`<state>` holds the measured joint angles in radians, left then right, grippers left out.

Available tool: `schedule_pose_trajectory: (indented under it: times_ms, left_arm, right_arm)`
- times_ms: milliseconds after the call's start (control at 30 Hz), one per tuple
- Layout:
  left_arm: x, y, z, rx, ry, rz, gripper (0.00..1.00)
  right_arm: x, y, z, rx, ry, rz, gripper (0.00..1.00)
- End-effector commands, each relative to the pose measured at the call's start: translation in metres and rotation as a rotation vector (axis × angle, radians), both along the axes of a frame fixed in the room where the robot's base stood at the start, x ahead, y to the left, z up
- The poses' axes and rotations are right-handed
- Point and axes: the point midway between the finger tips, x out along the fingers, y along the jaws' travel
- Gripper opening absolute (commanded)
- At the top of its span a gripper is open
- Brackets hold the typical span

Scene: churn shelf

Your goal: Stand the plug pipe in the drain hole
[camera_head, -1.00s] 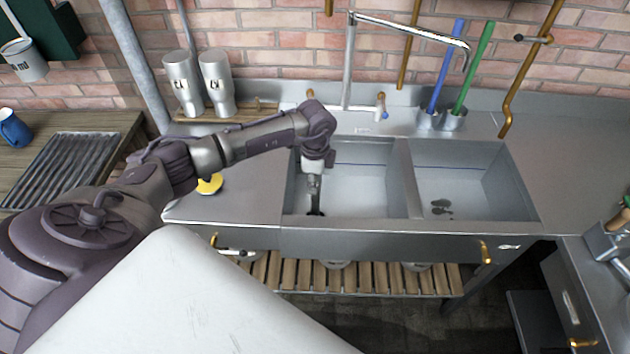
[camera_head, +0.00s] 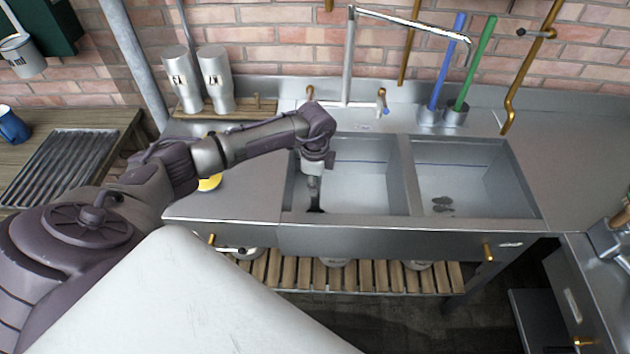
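The sink has two basins. My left gripper (camera_head: 315,206) reaches down into the left basin (camera_head: 372,190), near its left wall. Its fingers are small and dark, and I cannot tell whether they are open or shut. I cannot make out the plug pipe; anything at the fingertips is hidden or too small to tell. The drain hole of the left basin is not clearly visible. Dark marks (camera_head: 442,204) show on the floor of the right basin (camera_head: 465,183). My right gripper is not in view.
A tall tap (camera_head: 349,60) rises behind the basins, its spout reaching right. A blue-handled brush (camera_head: 446,62) and a green-handled brush (camera_head: 474,62) stand in cups at the back. Two metal canisters (camera_head: 215,80) stand back left. A yellow object (camera_head: 209,183) lies on the left drainboard. The right counter is clear.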

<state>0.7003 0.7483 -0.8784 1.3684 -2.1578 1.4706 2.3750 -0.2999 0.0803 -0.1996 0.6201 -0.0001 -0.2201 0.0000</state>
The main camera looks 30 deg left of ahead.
Motion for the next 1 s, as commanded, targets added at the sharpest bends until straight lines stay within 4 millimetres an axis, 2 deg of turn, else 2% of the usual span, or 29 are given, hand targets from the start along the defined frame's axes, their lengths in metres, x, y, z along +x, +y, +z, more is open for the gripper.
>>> schedule_pose_trajectory:
  times_ms: [33, 133, 167, 433, 567, 667, 1000]
  left_arm:
    - [0.0, 0.0, 0.0, 0.0, 0.0, 0.0, 0.36]
    - [0.0, 0.0, 0.0, 0.0, 0.0, 0.0, 0.53]
    - [0.0, 0.0, 0.0, 0.0, 0.0, 0.0, 0.55]
    - [0.0, 0.0, 0.0, 0.001, 0.001, 0.0, 0.55]
    - [0.0, 0.0, 0.008, 0.0, -0.001, 0.0, 0.55]
    - [0.001, 0.0, 0.023, 0.0, -0.002, -0.001, 0.55]
    - [0.001, 0.0, 0.095, 0.001, -0.004, -0.001, 0.55]
  right_arm:
    - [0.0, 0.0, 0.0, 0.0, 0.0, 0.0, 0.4]
    - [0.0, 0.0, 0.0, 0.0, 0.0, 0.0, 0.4]
    - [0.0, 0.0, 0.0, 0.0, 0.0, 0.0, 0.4]
    - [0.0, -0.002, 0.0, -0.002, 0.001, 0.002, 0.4]
    - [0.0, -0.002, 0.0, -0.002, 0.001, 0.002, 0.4]
    - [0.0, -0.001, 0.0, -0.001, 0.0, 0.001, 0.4]
    - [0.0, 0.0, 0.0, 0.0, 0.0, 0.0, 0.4]
